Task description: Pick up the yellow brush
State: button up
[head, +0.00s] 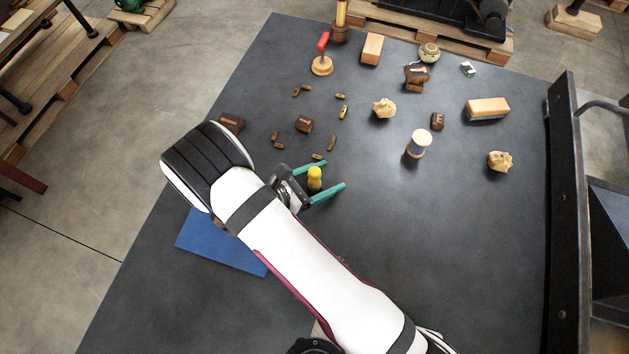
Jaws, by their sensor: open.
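A small yellow thing (315,178), with a rounded top, stands upright on the dark table between my gripper's fingers. It seems to be the yellow brush, but only its yellow part shows, and any bristles are hidden. My gripper (327,177) has two teal fingers. They are spread apart, one on the far side of the yellow thing and one on the near side. I cannot tell whether either finger touches it.
The dark table (450,260) is clear at the front right. A blue mat (205,247) lies partly under my arm. Several brass pieces lie beyond the gripper. A wooden spool (418,145), a wood-backed brush (487,108) and a red-handled stamp (322,60) stand farther back.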

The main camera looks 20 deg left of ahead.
grip_shut()
jog(key=shift+r, duration=0.1)
dwell(0.3)
